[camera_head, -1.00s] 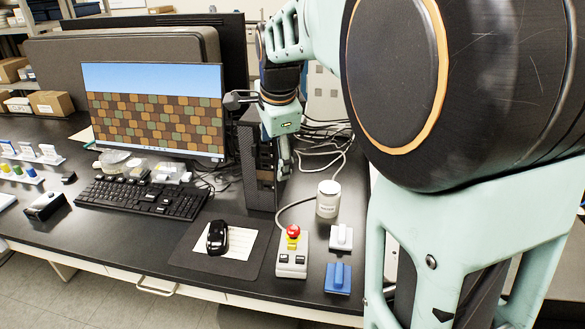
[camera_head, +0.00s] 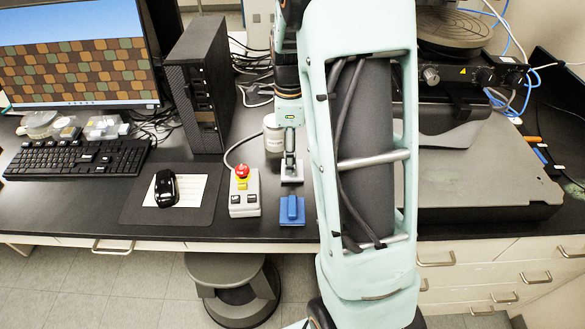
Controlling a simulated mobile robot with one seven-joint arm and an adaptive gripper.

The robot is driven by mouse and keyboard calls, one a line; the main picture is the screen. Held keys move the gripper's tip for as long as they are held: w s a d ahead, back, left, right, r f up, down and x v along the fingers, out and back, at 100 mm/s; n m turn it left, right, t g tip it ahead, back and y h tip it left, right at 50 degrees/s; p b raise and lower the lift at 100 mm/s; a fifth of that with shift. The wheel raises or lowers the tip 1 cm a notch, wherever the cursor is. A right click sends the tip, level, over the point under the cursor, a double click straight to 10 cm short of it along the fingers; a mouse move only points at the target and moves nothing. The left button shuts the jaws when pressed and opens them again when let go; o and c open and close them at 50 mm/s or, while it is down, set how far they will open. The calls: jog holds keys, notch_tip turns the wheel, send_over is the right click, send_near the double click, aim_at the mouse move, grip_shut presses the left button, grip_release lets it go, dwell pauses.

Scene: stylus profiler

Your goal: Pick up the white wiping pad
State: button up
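The white wiping pad (camera_head: 292,179) lies on the black desk, just behind a blue pad (camera_head: 292,211). My gripper (camera_head: 290,163) points down right over the white pad, its fingertips at or just above the pad's raised handle. The fingers overlap the handle in this view, so I cannot tell whether they touch it or how far apart they are. The gripper hides part of the pad's top.
A control box with a red button (camera_head: 243,191) stands left of the pads. A white jar (camera_head: 272,134) is close behind, left of my gripper. A mouse (camera_head: 166,188), keyboard (camera_head: 78,159) and black computer tower (camera_head: 201,85) are further left. A grey platform (camera_head: 475,175) is at right.

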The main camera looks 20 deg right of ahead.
jog(key=shift+w+d+f+p, duration=0.1)
jog(key=shift+d+f+p, duration=0.1)
jog(key=shift+f, duration=1.15)
jog(key=shift+d+f+p, duration=0.15)
jog(key=shift+f, duration=1.15)
jog(key=c, duration=1.3)
